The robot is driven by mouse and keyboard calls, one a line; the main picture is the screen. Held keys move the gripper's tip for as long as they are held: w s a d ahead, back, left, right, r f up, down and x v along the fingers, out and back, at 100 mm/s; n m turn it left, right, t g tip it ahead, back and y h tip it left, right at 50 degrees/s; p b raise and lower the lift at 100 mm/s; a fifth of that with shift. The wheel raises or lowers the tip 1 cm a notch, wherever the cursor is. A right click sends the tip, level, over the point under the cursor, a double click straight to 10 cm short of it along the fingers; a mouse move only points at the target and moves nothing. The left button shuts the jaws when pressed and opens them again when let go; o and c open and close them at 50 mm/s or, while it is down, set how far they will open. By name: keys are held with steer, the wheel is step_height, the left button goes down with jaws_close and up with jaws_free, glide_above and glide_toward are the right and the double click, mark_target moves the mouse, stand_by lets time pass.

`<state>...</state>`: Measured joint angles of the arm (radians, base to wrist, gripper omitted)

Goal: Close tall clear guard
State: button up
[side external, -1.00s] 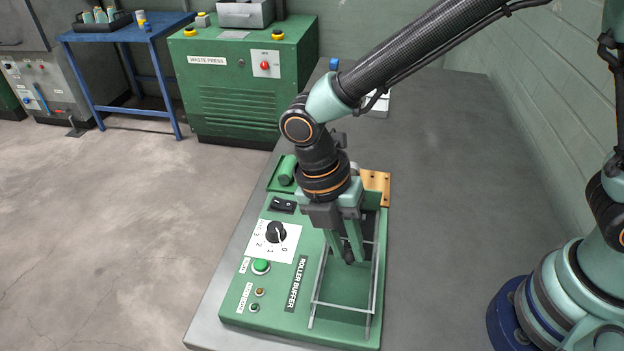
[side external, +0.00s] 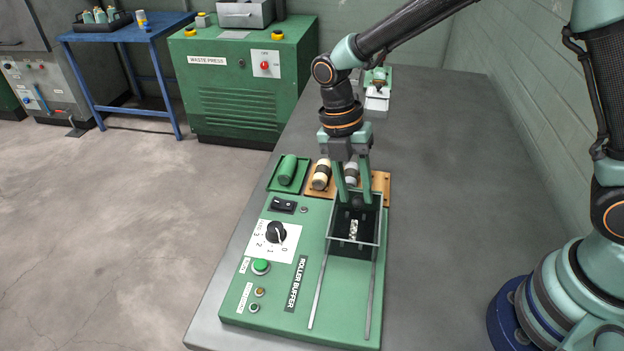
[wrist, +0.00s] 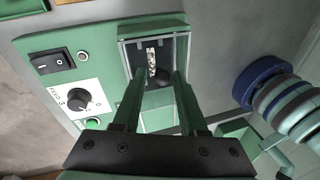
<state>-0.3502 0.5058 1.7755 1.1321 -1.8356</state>
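The tall clear guard (side external: 356,242) is a see-through box with thin pale edges on the green roller buffer (side external: 300,318). It stands at the far end of its two metal rails, over a black recess holding a pale patterned roller (side external: 353,229). The wrist view shows the guard (wrist: 188,48) around the recess and roller (wrist: 152,62). My gripper (side external: 354,200) points down at the guard's far edge. Its fingers are apart with nothing between them; they also show in the wrist view (wrist: 157,80). I cannot tell whether they touch the guard.
A dial (side external: 276,232), a black switch (side external: 283,205) and a green button (side external: 261,267) lie left of the guard. Behind are a green cylinder (side external: 287,170) in a tray and a wooden rack (side external: 379,186) with rollers. The grey bench (side external: 445,180) is clear at right.

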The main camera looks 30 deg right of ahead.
steer(key=shift+o, duration=0.4)
steer(key=shift+s, duration=0.1)
steer(key=v, duration=1.2)
steer(key=shift+r, duration=0.1)
steer(key=s+d+r+m+t, duration=0.1)
steer(key=s+d+m+t, duration=0.2)
steer(key=m, duration=0.5)
steer(key=s+d+r+m+t, duration=0.1)
steer(key=s+d+m+t, duration=0.1)
steer(key=d+m, duration=0.4)
steer(key=s+d+r+m+t+y, duration=0.1)
steer(key=s+d+r+m+t, duration=0.1)
steer(key=m, duration=0.9)
steer(key=shift+s+d+t, duration=0.8)
steer(key=shift+s+d, duration=0.4)
steer(key=shift+d, duration=0.2)
